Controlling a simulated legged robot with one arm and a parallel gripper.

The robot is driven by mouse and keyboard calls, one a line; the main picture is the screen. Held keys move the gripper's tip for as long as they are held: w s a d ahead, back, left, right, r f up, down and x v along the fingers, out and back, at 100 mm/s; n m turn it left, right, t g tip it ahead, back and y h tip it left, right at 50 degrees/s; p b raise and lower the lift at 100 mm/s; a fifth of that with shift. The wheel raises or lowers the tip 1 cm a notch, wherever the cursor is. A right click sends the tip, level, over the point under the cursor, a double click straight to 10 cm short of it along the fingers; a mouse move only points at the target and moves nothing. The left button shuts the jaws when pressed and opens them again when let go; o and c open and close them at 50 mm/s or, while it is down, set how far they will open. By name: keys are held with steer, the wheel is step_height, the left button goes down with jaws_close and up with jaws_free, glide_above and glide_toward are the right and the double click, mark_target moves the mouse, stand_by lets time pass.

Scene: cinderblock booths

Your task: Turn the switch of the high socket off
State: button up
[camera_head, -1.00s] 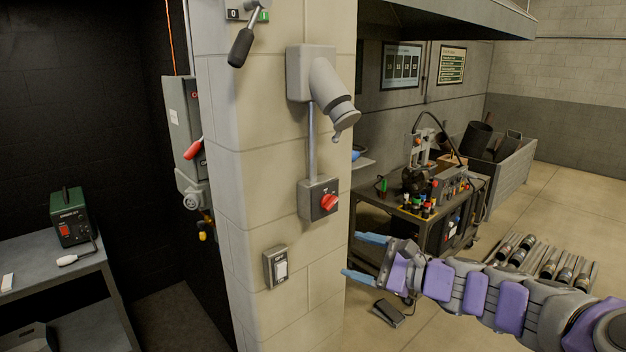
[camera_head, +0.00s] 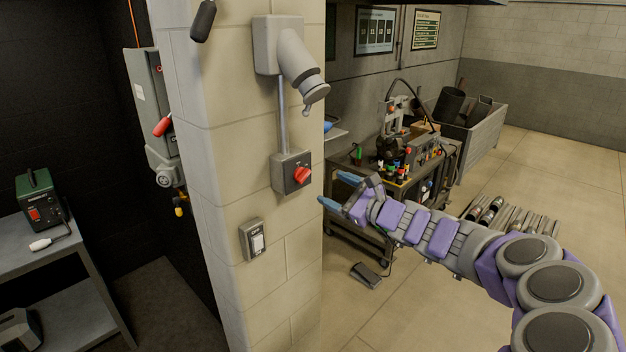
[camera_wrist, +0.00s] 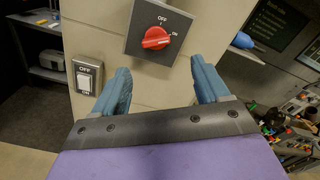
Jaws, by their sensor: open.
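The high socket (camera_head: 296,62) is a grey angled outlet on the cinderblock pillar. A conduit runs down from it to a dark switch box (camera_head: 281,172) with a red rotary knob (camera_head: 303,175). In the wrist view the red knob (camera_wrist: 156,38) is ahead of my fingers, with OFF and ON marks on its plate (camera_wrist: 180,22); its handle end points toward the ON side. My gripper (camera_head: 334,190) is open and empty, to the right of the switch box in the head view. In the wrist view its two blue fingertips (camera_wrist: 160,75) are spread below the knob, apart from it.
A grey rocker switch (camera_head: 252,240) is lower on the pillar. A lever with a black grip (camera_head: 203,20) is above, and a grey box with a red handle (camera_head: 148,100) is at left. A cluttered workbench (camera_head: 385,180) stands behind my gripper.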

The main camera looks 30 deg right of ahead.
mark_target(306, 178)
steer(key=x, duration=0.4)
steer(key=a+x, duration=0.1)
steer(key=x, duration=0.2)
steer(key=shift+w+a, duration=0.1)
steer(key=shift+w, duration=0.4)
steer(key=shift+d, duration=0.25)
steer(key=shift+a, duration=0.25)
steer(key=c, duration=1.1)
